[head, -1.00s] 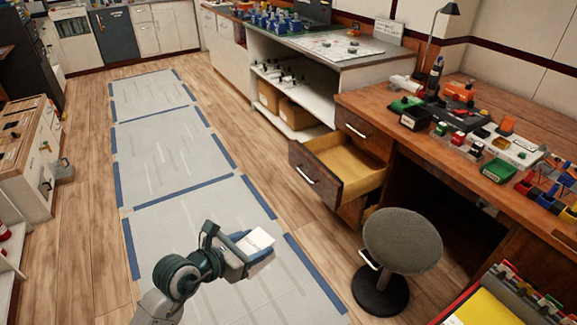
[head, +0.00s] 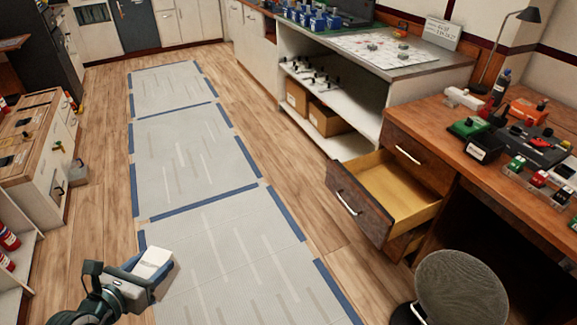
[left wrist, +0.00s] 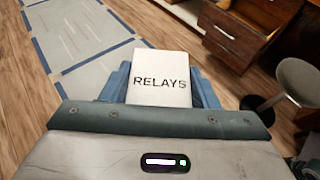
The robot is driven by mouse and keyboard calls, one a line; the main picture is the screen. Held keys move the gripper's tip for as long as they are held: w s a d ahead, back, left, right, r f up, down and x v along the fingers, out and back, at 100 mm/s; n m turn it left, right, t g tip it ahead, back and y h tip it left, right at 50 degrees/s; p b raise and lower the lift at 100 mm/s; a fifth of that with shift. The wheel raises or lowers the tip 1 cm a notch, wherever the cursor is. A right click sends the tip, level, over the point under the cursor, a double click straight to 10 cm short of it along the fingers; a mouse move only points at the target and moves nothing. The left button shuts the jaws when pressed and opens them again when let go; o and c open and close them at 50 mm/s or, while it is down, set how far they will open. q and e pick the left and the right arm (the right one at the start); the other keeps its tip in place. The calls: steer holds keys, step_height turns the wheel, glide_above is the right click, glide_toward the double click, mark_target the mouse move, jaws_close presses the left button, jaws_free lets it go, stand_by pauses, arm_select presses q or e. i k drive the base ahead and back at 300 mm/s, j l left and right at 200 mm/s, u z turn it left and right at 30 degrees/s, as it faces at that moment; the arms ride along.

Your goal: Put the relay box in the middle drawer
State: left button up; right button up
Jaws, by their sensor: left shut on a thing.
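My left gripper (head: 146,272) is at the lower left of the head view, shut on the relay box (head: 155,262). The box is white, and in the left wrist view the relay box (left wrist: 160,78) shows the word RELAYS between the blue fingers. It is held in the air above the grey floor mats. The middle drawer (head: 390,190) of the wooden desk is pulled open, and its yellowish inside looks empty. It stands well to the right of the gripper, apart from it.
A grey round stool (head: 462,290) stands in front of the desk, close to the open drawer. The desk top (head: 440,120) holds several tools and parts. A white shelf unit (head: 345,110) stands behind. The matted floor strip (head: 190,150) is clear.

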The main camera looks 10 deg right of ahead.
mark_target(385, 203)
steer(key=i, duration=1.75)
steer(key=i+j+z, duration=0.1)
steer(key=i, duration=1.65)
steer(key=i+z, duration=0.1)
steer(key=z, duration=0.7)
steer(key=i+j+z, duration=0.1)
steer(key=z, duration=0.3)
steer(key=i+j+z, duration=0.1)
steer(key=z, duration=3.4)
